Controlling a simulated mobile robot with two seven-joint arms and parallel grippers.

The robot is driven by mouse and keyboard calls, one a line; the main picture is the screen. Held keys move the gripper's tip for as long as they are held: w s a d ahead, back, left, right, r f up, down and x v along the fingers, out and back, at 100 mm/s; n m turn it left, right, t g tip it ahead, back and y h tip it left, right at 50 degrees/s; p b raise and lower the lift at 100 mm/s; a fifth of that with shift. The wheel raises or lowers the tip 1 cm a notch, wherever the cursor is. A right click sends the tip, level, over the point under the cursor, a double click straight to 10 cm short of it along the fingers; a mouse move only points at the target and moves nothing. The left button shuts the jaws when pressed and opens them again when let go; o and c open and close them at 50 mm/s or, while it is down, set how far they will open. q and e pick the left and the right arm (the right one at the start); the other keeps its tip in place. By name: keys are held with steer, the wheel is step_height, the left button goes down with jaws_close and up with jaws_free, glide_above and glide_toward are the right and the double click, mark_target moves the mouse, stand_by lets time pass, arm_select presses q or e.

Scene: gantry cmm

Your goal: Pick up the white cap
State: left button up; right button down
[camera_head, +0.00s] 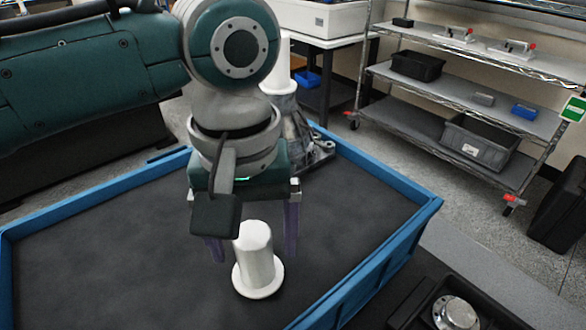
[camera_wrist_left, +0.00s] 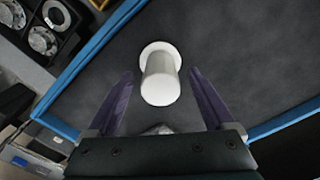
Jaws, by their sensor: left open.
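The white cap (camera_head: 257,262) stands upright on its wide flange on the dark floor of a blue-rimmed tray (camera_head: 378,252). It also shows in the left wrist view (camera_wrist_left: 160,80), ahead of the fingers and between their lines. My left gripper (camera_head: 255,245) is open, with one purple finger on each side behind or beside the cap's upper part. In the left wrist view the left gripper (camera_wrist_left: 162,80) has its fingers spread wide, with clear gaps to the cap on both sides. I cannot tell any contact. My right gripper is not in view.
A metal part (camera_head: 305,145) and another white flanged piece (camera_head: 279,75) are at the tray's back, partly hidden by my arm. A black box with a round metal flange (camera_head: 456,313) sits outside at the lower right. A wire shelf (camera_head: 460,115) stands behind. The tray's left side is bare.

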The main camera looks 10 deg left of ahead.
arm_select(q)
steer(key=shift+f, duration=1.6)
jaws_close()
steer(key=shift+r, duration=0.1)
